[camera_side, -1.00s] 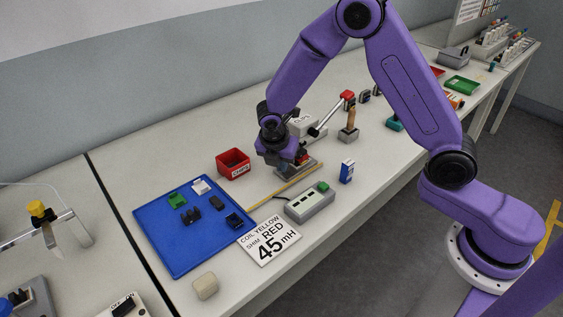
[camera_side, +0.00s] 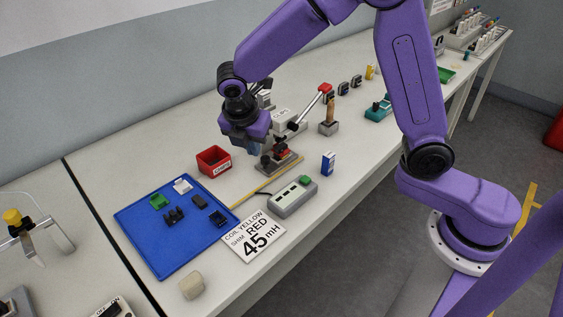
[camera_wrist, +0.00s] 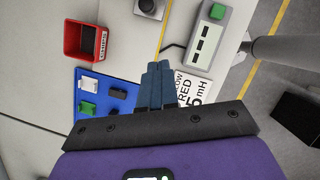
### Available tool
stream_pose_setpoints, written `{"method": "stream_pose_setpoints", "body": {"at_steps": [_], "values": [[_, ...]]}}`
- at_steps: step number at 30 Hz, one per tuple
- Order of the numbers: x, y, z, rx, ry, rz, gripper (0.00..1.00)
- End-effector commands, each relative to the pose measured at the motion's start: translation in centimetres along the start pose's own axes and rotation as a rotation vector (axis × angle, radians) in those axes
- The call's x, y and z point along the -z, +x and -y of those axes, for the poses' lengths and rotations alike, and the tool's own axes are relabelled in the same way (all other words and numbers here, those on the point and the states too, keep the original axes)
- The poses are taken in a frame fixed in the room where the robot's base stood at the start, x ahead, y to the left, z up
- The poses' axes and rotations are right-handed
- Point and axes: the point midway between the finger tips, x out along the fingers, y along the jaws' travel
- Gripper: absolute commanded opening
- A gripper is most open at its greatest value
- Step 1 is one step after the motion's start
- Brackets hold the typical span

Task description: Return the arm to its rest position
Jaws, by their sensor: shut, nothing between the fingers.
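My gripper (camera_side: 252,148) is shut and empty. It hangs above the bench, just left of the grey press-like fixture (camera_side: 279,163) and behind the red box, apart from both. In the wrist view its blue-grey fingers (camera_wrist: 157,70) are together, with nothing between them. My purple arm is bent high over the bench from its base at the right. In the wrist view the fingers hide part of the printed card and the edge of the blue tray.
A red labelled box (camera_side: 214,161) stands behind the blue tray (camera_side: 165,258), which holds several small connectors. A grey meter with a green button (camera_side: 293,197), a printed card (camera_side: 254,239), a blue-white box (camera_side: 328,163) and a beige block (camera_side: 192,286) are nearby.

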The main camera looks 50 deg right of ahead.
Motion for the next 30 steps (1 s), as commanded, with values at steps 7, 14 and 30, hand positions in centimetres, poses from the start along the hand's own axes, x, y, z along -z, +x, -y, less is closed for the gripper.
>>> {"method": "stream_pose_setpoints", "body": {"at_steps": [7, 14, 30], "values": [[0.6, -2.1, 4.5, -0.017, 0.182, -0.071, 0.0], [1.2, -3.6, 9.9, -0.009, 0.369, -0.147, 0.0], [1.8, -5.3, 24.9, 0.102, 0.782, -0.309, 0.0]]}}
